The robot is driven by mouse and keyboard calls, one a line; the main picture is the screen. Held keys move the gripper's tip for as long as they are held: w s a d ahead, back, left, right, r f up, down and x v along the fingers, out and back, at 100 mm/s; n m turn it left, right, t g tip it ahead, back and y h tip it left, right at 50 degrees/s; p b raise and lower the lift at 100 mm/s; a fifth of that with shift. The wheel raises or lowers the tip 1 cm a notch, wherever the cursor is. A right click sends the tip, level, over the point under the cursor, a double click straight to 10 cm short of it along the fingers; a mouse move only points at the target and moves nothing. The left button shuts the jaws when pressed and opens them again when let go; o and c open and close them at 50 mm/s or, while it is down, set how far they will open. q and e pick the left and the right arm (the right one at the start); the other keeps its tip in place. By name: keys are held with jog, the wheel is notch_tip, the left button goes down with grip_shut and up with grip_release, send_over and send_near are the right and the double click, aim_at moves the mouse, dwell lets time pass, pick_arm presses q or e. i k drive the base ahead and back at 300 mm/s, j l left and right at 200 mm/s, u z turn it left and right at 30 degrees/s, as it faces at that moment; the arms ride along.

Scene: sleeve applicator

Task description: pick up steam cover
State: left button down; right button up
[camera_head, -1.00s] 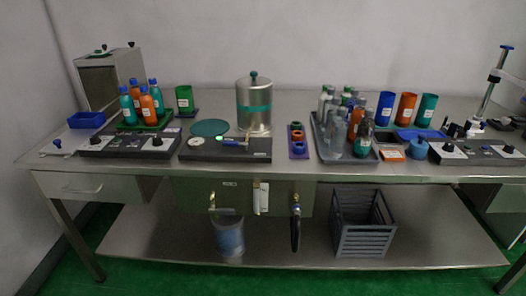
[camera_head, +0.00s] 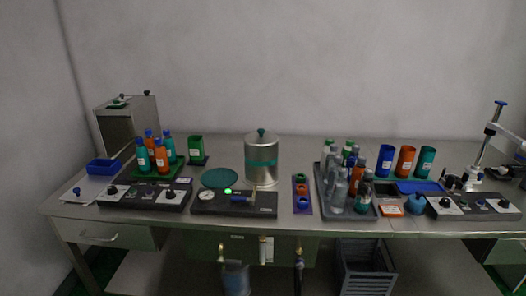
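The steam cover appears to be the silver metal cylinder (camera_head: 261,170) with a green band and a dark green knob (camera_head: 261,133) on top. It stands upright at the back middle of the steel table (camera_head: 290,147), behind a dark control box (camera_head: 234,204) with a gauge and a lit green button. A flat round green disc (camera_head: 220,178) lies to its left. Neither of my grippers is in view.
Left of it are a green cup (camera_head: 196,148), a green tray of bottles (camera_head: 158,176) and a grey metal box (camera_head: 130,128). Right of it are a purple strip with rings (camera_head: 301,208) and a grey tray of bottles (camera_head: 319,190). A crate (camera_head: 365,275) stands below.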

aim_at(261, 146)
jog(key=i+l, duration=0.2)
jog(key=l, duration=0.2)
jog(key=i+l+u, duration=0.1)
jog(key=l, duration=0.3)
jog(key=i+l, duration=0.3)
jog(key=l, duration=0.1)
